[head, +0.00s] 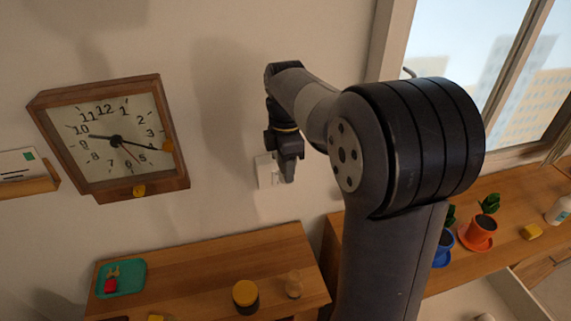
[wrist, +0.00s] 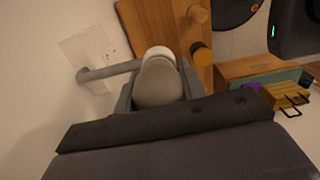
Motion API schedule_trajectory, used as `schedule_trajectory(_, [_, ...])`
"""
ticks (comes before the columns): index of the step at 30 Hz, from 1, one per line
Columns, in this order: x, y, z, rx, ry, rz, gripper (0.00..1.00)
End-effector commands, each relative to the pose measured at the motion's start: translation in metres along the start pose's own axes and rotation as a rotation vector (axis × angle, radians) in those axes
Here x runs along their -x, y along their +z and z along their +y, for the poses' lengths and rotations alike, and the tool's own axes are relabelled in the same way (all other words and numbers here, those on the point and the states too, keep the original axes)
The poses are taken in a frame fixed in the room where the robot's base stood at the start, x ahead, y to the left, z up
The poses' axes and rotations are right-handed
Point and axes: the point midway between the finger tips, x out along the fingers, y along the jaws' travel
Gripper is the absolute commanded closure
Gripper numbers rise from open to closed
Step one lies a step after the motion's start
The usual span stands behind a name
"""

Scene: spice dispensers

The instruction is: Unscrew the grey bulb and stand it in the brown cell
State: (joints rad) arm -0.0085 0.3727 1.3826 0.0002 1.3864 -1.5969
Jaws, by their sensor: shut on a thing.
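My gripper (head: 287,176) is in front of the wall plate, high above the wooden counter, in the head view. In the wrist view my gripper (wrist: 157,88) is shut on a rounded pale grey bulb (wrist: 158,84), with one finger on each side. A grey rod (wrist: 110,71) runs from the wall plate to the bulb's far end, where a paler rounded part (wrist: 158,52) shows. I cannot tell whether the bulb is still joined to the rod. In the head view the bulb is too small or hidden to make out. I cannot make out a brown cell in either view.
The white wall plate (head: 268,171) is close behind my gripper. A wooden clock (head: 120,190) hangs to the left. On the counter (head: 205,262) stand a yellow-lidded jar (head: 245,295), a small wooden piece (head: 293,285) and a teal tray (head: 133,268). Potted plants (head: 478,233) stand to the right.

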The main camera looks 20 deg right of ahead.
Motion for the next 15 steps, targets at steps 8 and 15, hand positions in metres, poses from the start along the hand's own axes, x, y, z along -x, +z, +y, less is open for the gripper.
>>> schedule_trajectory(8, [0.0008, 0.0004, -0.0012, 0.316, 0.001, -0.001, 0.85])
schedule_trajectory(15, [0.0010, 0.0004, -0.0017, 0.478, 0.001, -0.001, 0.85])
